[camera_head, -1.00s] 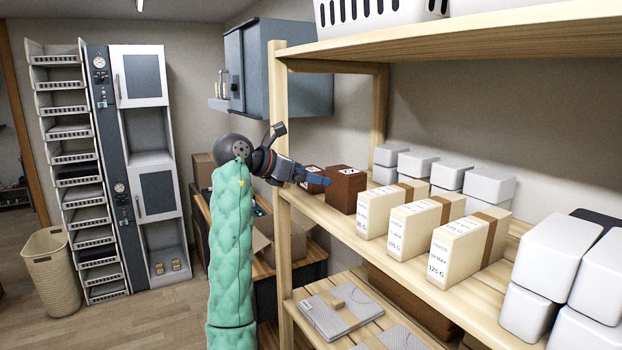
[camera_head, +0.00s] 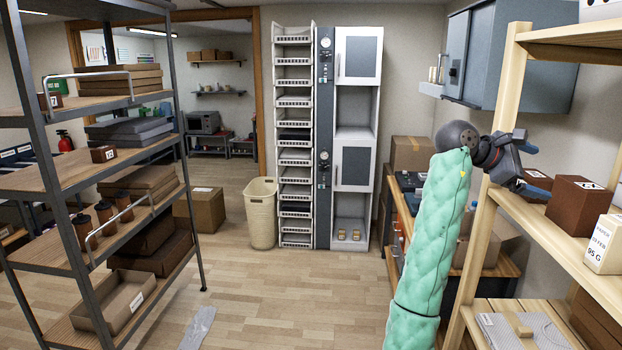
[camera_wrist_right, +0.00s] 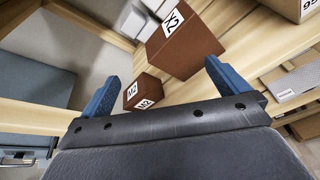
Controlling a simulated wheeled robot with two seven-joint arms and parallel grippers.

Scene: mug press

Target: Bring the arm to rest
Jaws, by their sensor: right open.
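My right arm (camera_head: 437,235), in a quilted green sleeve, stands upright at the right of the head view. Its gripper (camera_head: 538,168) reaches over the left end of the wooden shelf. In the right wrist view the right gripper (camera_wrist_right: 160,92) is open, its two blue fingers wide apart with nothing held between them. A large brown box marked X2 (camera_wrist_right: 181,42) and a small brown box (camera_wrist_right: 143,92) stand on the shelf beyond the fingers. The large box also shows in the head view (camera_head: 573,207), right of the gripper. My left gripper is out of view.
The wooden shelf (camera_head: 590,265) and its post (camera_head: 497,120) are close to the right arm. A blue-grey wall cabinet (camera_head: 520,65) hangs behind. A dark metal rack (camera_head: 75,178) stands at left. The floor (camera_head: 270,305) between is mostly clear.

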